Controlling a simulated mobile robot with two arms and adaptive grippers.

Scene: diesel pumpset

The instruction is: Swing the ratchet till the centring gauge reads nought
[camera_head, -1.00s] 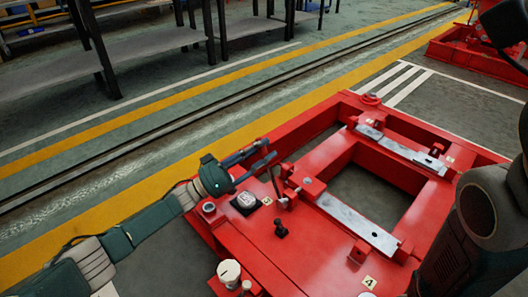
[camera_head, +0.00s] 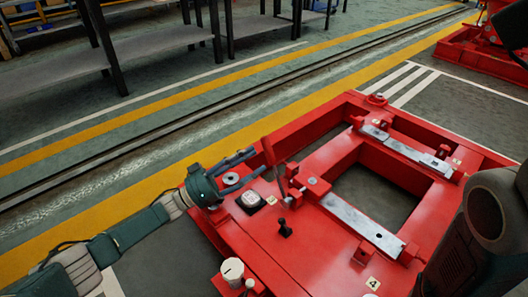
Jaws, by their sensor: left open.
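A ratchet lever with a red handle (camera_head: 269,152) stands tilted on the red frame (camera_head: 330,235), by a small bracket at the left end of the near metal rail. A round white-faced gauge (camera_head: 251,199) in a dark housing sits on the frame left of the lever. Its reading is too small to tell. My left gripper (camera_head: 254,162) is open and empty, just left of the lever, its two fingers pointing towards it. They look apart from the handle. My right gripper is outside the view; only part of my right arm shows at the right.
A small black lever (camera_head: 285,228) and a white knob (camera_head: 232,270) stand on the near part of the frame. Metal rails (camera_head: 362,222) cross its opening. Grey shelving (camera_head: 150,65) stands behind a yellow-lined floor, and another red machine (camera_head: 480,45) at the back right.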

